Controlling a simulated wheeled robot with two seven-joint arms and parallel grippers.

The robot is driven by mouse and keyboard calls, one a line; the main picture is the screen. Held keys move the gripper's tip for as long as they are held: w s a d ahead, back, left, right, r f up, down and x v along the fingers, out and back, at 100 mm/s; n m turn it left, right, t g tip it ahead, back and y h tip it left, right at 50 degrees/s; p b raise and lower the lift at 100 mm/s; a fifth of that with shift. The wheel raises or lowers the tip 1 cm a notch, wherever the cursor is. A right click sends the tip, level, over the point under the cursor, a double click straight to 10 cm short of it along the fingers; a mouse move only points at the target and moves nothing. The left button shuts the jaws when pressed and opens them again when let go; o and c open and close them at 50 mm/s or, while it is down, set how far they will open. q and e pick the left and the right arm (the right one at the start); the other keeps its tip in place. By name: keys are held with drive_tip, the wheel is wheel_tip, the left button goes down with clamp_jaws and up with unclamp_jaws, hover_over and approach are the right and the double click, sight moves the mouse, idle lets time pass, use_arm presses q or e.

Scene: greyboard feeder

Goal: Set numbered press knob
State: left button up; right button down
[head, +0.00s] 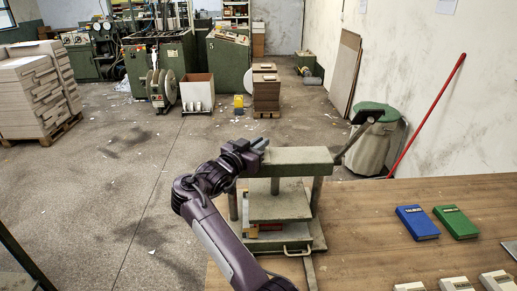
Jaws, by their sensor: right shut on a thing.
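A green-grey press (300,163) stands on the left end of the wooden table. It has a top beam, posts, a plate below the beam and a drawer-like base with a pale handle (298,252). My right gripper (259,145) is at the left end of the top beam, shut on what looks like the press knob. The knob itself is hidden by the jaws, and no number on it can be read. My left gripper is not in view.
A lever with a black end (368,115) sticks out at the press's right. A blue book (417,222) and a green book (456,221) lie on the table (365,245). Pale labelled blocks (457,284) sit at the front right. Open table lies between press and books.

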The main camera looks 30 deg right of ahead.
idle(0.4)
drive_tip(key=c, duration=1.5)
unclamp_jaws()
